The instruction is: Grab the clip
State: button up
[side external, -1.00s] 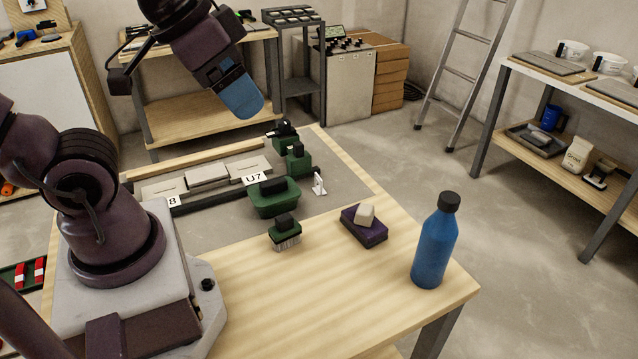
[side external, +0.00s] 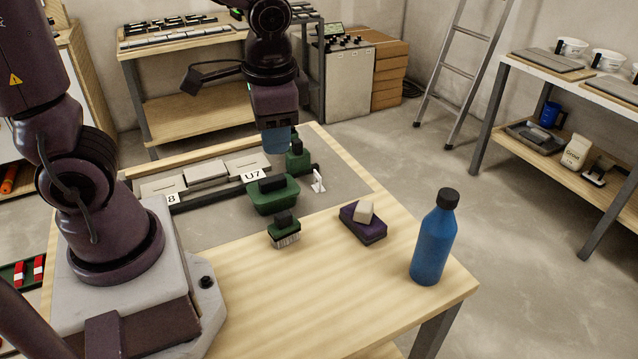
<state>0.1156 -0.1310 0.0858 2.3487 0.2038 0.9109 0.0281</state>
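A small white upright piece, which looks like the clip (side external: 318,182), stands on the grey work surface just right of the green tub. My gripper (side external: 275,150), with a blue end, points down above the far part of the table. It is up and to the left of the clip in the picture, apart from it. I cannot see a gap between its fingers, so open or shut does not show. A green block-like tool (side external: 298,160) stands beside the gripper's end and is partly hidden by it.
A green tub (side external: 275,198) with a dark handle, a green brush (side external: 284,232) and a purple sponge (side external: 362,226) with a pale block stand near the clip. Grey tiles (side external: 205,174) lie behind. A blue bottle (side external: 434,240) stands at the right.

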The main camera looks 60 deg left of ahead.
aim_at(316, 172)
jog(key=w+a+f+m+y, duration=1.2)
jog(key=w+a+f+m, duration=0.1)
jog(key=w+f+m, duration=0.35)
jog(key=f, duration=0.3)
jog(key=s+f, duration=0.1)
jog(key=f, duration=0.2)
jog(key=x, duration=0.5)
grip_shut()
